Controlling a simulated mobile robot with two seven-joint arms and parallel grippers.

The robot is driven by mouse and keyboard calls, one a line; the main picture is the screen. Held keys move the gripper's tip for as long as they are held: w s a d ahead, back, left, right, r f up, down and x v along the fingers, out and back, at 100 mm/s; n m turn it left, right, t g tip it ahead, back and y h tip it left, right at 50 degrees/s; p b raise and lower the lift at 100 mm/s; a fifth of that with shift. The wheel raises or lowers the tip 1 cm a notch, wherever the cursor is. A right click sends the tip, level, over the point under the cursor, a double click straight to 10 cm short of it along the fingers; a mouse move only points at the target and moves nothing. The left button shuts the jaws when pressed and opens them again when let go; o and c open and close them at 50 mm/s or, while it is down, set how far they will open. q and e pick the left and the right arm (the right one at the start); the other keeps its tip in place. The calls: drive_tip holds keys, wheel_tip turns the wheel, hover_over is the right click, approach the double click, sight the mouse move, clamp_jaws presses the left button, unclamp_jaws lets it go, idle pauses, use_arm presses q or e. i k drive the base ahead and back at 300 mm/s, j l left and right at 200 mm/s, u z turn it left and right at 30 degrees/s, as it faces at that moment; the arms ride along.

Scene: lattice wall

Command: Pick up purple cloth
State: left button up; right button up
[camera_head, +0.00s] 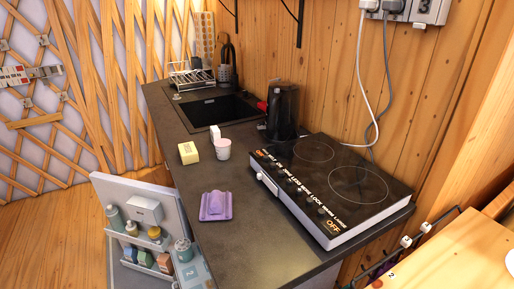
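The purple cloth (216,206) lies folded on the dark countertop (225,256), near its left edge. Nothing covers it, and bare counter surrounds it. Neither of my grippers shows in the head view.
A two-ring cooktop (333,184) stands right of the cloth. Behind the cloth are a yellow block (188,153), a pink-and-white cup (223,149) and a black kettle (283,111). A sink (213,110) lies farther back. An open door with loaded shelves (150,232) stands left, below the counter.

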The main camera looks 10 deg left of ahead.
sight(216, 205)
drive_tip(key=i+j, duration=0.1)
drive_tip(key=j, duration=0.4)
drive_tip(key=i+j, duration=0.1)
drive_tip(key=j, duration=0.45)
drive_tip(key=i+j, duration=0.1)
drive_tip(key=j, duration=0.4)
drive_tip(key=z, duration=0.05)
